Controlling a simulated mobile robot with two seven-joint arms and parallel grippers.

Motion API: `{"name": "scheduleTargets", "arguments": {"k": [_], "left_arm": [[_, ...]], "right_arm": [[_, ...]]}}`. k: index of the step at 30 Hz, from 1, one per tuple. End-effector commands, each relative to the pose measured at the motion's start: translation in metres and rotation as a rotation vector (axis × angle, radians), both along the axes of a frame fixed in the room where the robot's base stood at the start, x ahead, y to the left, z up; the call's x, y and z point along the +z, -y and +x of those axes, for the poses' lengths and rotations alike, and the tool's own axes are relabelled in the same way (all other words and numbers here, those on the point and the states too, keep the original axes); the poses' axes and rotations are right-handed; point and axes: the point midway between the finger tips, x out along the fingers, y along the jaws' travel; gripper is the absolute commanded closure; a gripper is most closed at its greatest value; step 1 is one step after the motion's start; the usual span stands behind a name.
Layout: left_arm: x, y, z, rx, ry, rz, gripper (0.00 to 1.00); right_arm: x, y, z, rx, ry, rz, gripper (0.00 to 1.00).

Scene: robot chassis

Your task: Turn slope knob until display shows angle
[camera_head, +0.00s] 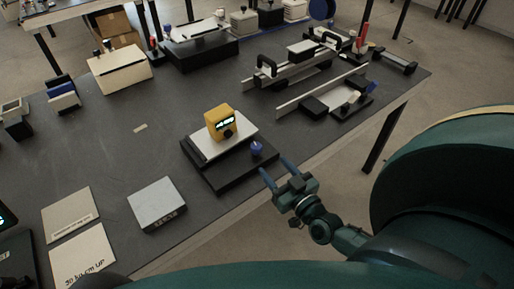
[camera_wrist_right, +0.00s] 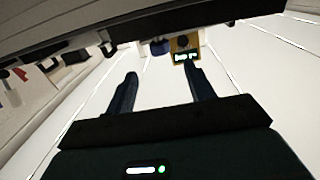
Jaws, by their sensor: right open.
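The slope device has a black base (camera_head: 229,176) with a pale tilted plate (camera_head: 240,135) on top. A yellow box (camera_head: 215,116) with a lit display stands on the plate; its digits are too small to read. A blue knob (camera_head: 257,148) sits at the base's right end, near the table's front edge. My right gripper (camera_head: 275,166) is open and empty, apart from the knob, with its fingers pointing toward it. In the right wrist view the blue knob (camera_wrist_right: 159,47) and yellow box (camera_wrist_right: 177,44) show beyond the fingertips. My left gripper is not in view.
A grey block (camera_head: 156,202) and two pale labelled plates (camera_head: 70,212) lie left of the device on the dark table. A rail apparatus (camera_head: 325,88) stands to the right. Boxes and instruments line the far edge.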

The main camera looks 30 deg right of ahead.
Motion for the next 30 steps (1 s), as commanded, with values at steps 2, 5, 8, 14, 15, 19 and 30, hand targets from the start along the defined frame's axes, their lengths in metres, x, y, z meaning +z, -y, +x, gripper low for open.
{"name": "scheduleTargets", "arguments": {"k": [2,5,8,14,15,19,30], "left_arm": [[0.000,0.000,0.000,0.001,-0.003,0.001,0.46],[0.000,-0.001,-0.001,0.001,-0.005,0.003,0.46],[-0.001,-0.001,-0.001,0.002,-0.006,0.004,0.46],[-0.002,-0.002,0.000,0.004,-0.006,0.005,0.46],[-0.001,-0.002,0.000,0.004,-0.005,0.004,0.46],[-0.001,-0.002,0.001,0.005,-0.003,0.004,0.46],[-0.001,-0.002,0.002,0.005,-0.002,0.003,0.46]], "right_arm": [[0.002,0.000,0.020,0.001,0.004,0.001,0.46],[0.001,0.000,0.040,0.001,0.002,0.000,0.46],[0.001,0.000,0.058,0.001,0.002,0.001,0.46],[0.000,0.000,0.080,0.002,-0.001,0.001,0.46],[0.000,0.000,0.082,0.002,-0.001,0.001,0.46],[0.000,0.000,0.085,0.002,-0.002,0.001,0.46],[0.000,0.000,0.085,0.002,-0.002,0.001,0.59]]}}
